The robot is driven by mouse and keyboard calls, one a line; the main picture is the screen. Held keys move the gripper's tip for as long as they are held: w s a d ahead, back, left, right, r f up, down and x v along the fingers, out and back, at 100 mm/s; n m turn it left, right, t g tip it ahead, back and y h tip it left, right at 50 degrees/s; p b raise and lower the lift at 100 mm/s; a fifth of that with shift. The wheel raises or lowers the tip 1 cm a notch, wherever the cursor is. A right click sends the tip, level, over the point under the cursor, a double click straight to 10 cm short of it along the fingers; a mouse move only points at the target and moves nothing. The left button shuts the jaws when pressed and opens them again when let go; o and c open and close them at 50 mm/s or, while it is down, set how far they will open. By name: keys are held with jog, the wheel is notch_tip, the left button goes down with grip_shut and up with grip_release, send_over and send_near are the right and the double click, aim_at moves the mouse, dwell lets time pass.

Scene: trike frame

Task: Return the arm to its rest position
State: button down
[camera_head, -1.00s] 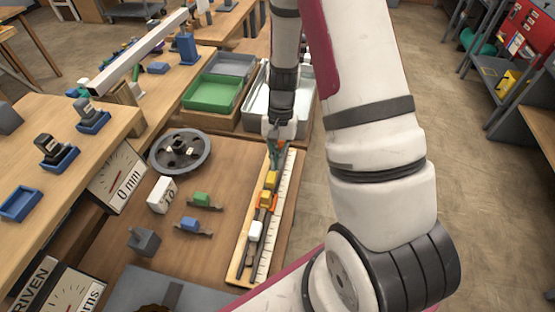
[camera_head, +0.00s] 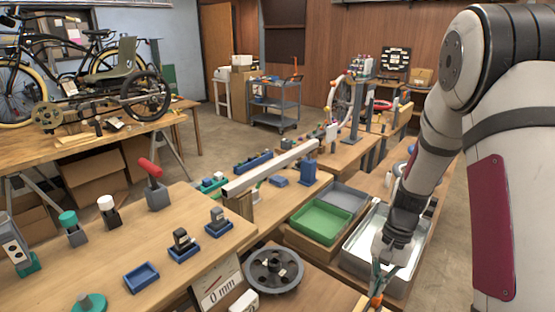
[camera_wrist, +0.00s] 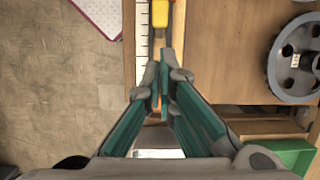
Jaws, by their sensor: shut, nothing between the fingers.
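My gripper (camera_head: 378,287) shows at the lower right of the head view, pointing down, with teal fingers. In the wrist view the fingertips (camera_wrist: 163,80) are together with nothing between them. My white arm reaches down from the right side of the head view, bent at its upper joint. In the wrist view the gripper is over the edge of a wooden board by a white ruled strip (camera_wrist: 143,42). A yellow piece (camera_wrist: 160,12) lies beyond the fingertips and appears apart from them.
A grey metal tray (camera_head: 358,262) and a green bin (camera_head: 321,223) are beside and behind the gripper. A dark spoked wheel (camera_head: 273,270) lies to its left. The left bench (camera_head: 110,265) holds blue holders. A long square bar (camera_head: 270,168) stands raised behind.

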jog(key=s+a+r+n+t+h, duration=0.1)
jog(key=s+a+r+n+t, duration=0.25)
jog(key=r, duration=0.85)
jog(key=s+a+r+n+t, duration=0.2)
jog(key=s+a+r, duration=0.25)
jog(key=r, duration=0.75)
jog(key=s+a+r+n+t+h, duration=0.1)
jog(key=s+r+n+t, duration=0.1)
jog(key=s, duration=0.6)
jog(key=shift+r+n, duration=0.55)
jog(key=shift+r, duration=0.7)
jog(key=shift+s, duration=0.1)
